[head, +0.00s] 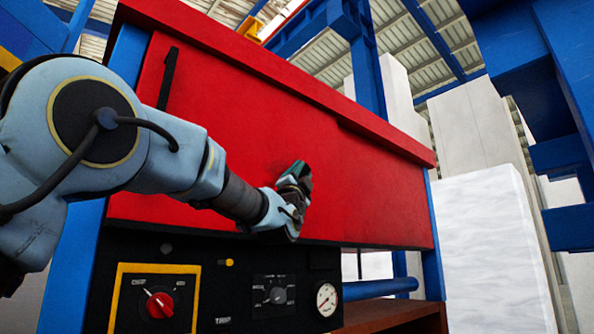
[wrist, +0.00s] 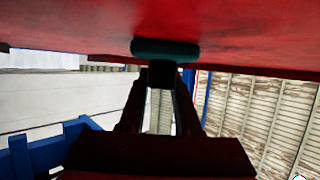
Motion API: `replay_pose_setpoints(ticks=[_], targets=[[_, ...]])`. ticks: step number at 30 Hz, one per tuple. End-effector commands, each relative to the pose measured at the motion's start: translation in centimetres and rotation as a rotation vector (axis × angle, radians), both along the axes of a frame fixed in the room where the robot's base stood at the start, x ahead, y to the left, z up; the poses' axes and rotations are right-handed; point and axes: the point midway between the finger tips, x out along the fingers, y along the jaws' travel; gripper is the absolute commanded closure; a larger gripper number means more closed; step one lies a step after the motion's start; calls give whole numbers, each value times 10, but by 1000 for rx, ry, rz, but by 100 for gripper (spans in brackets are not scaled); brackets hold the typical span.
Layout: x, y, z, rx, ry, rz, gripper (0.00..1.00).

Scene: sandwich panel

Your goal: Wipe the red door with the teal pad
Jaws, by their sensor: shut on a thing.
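The red door (head: 220,135) is a wide red panel on a blue-framed cabinet, with a black handle (head: 168,78) at its upper left. In the wrist view the red surface (wrist: 90,32) fills the top of the picture. The teal pad (wrist: 165,49) is a rounded bar at the tips of my gripper (wrist: 162,75), up against the red surface; I cannot tell how firmly it touches. In the head view my gripper (head: 295,185) is at the lower middle of the door, and the pad (head: 298,169) shows only partly. The jaws are shut on the pad.
Below the door is a black control panel with a red knob (head: 160,305), a second dial (head: 277,294) and a round gauge (head: 326,299). A blue pipe (head: 380,288) and a brown shelf (head: 390,314) are at its right. White blocks (head: 490,240) stand further right.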

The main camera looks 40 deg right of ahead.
Motion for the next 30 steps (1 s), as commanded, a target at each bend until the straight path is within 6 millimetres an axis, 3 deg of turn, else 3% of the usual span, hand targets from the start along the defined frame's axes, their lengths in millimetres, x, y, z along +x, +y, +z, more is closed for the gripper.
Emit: replay_pose_setpoints(ticks=[4, 14, 30], targets=[[0, -9, 0, 0, 0, 1, 100], [-3, -9, -1, 0, -1, -1, 100], [-53, -6, -1, 0, 0, -1, 100]])
